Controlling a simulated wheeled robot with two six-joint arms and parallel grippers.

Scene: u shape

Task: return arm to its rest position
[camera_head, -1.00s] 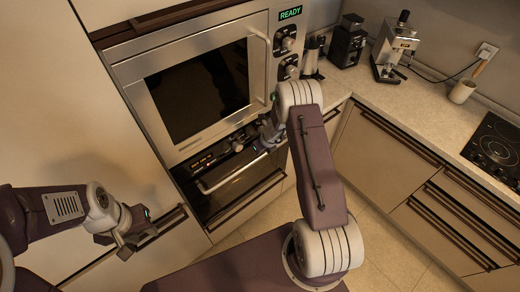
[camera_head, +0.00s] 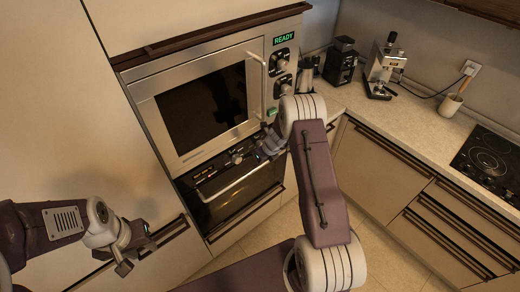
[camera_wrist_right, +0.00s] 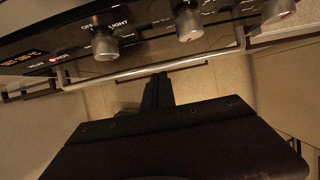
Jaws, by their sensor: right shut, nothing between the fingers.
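My right arm (camera_head: 323,185) reaches forward in the middle of the head view. Its gripper (camera_head: 268,148) is shut and empty in front of the built-in oven's control strip, partly hidden by the wrist. In the right wrist view the dark, closed fingers (camera_wrist_right: 157,92) point at the oven handle bar (camera_wrist_right: 150,73), below the knobs. I cannot tell whether they touch it. My left gripper (camera_head: 137,258) is at lower left in the head view, its fingers apart and empty, near a pale cabinet front.
The microwave (camera_head: 205,108) shows READY above the lower oven (camera_head: 240,200). A grinder (camera_head: 340,62), a coffee machine (camera_head: 382,68) and a cooktop (camera_head: 488,158) are on the right counter (camera_head: 415,125). Cabinets with dark handles line the right side. A strip of floor is free between.

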